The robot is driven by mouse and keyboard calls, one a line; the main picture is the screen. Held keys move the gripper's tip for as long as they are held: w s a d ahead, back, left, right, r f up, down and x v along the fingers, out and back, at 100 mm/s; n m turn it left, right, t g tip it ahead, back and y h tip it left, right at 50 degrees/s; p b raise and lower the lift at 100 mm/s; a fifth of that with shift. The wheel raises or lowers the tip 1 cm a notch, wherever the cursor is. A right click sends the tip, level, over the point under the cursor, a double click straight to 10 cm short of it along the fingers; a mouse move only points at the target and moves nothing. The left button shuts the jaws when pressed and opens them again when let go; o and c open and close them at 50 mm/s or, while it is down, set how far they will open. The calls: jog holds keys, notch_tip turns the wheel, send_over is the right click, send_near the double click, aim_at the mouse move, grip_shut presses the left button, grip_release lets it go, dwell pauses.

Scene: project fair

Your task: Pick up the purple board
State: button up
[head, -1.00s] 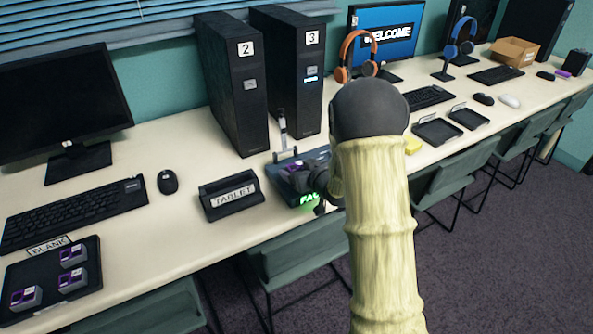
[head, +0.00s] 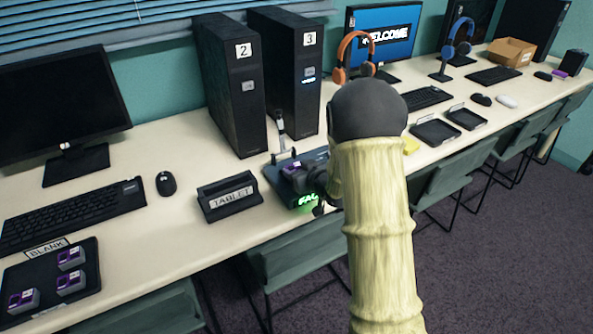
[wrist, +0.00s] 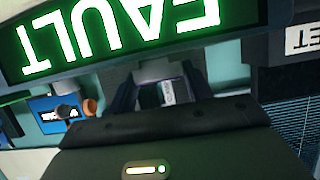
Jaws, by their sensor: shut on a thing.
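A small purple board (head: 291,168) shows on top of a dark tester with a lit green display (head: 306,201), in front of tower 3 in the head view. My gripper (head: 302,180) is down at the tester, beside and partly over the board. The green display (wrist: 120,35) reads FAULT, upside down. My arm hides the tester's right side.
A tray marked BLANK (head: 92,290) at the front left holds three purple-topped pieces (head: 70,257). A TABLET stand (head: 230,205) is left of the tester. Towers 2 (head: 228,95) and 3 (head: 290,75) stand behind. Two empty trays (head: 436,133) lie to the right.

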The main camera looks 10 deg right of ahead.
notch_tip(320, 180, up, 10)
jog(key=p, duration=0.2)
jog(key=shift+p, duration=0.35)
dwell(0.3)
